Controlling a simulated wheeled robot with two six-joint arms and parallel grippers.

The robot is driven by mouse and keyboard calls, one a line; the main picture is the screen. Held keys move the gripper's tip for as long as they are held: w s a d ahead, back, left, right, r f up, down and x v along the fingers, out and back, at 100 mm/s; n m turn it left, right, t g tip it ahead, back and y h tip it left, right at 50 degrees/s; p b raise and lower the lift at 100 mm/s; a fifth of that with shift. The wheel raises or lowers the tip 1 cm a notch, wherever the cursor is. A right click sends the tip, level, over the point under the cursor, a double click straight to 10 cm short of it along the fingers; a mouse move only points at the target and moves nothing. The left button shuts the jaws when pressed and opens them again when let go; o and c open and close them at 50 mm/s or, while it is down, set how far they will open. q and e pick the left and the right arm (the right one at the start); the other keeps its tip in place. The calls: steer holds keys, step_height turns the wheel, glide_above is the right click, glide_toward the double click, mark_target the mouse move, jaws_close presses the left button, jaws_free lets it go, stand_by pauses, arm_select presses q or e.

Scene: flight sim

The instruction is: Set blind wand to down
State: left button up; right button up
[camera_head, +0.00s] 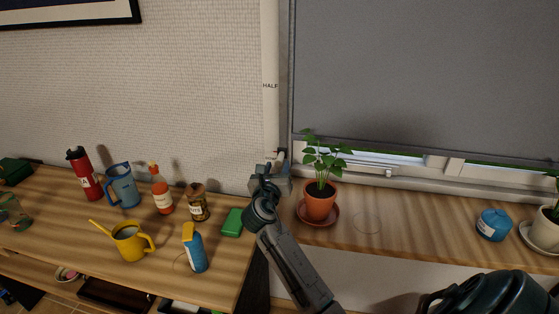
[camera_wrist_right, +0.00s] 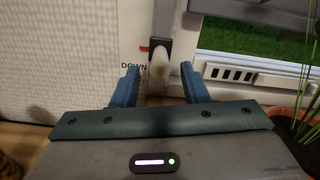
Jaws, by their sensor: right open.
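The blind wand (camera_wrist_right: 159,63) has a pale rounded end below a dark block. It hangs beside the window frame, at the height of the printed DOWN label (camera_wrist_right: 133,66); a small red mark shows beside it. My right gripper (camera_wrist_right: 161,86) is open, with one blue finger on each side of the wand's lower end; I cannot tell if either touches it. In the head view my right gripper (camera_head: 275,168) is at the window's left edge and hides most of the wand there. The grey blind (camera_head: 420,70) covers most of the window. My left gripper is not in view.
A potted plant (camera_head: 319,200) stands on the sill just right of my gripper. A green block (camera_head: 232,222), jar (camera_head: 198,204), blue bottle (camera_head: 195,250) and yellow watering can (camera_head: 130,242) stand on the left counter. A HALF label (camera_head: 270,86) is higher on the wall strip.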

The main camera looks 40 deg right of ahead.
mark_target(278, 166)
steer(key=shift+x, duration=2)
jaws_close()
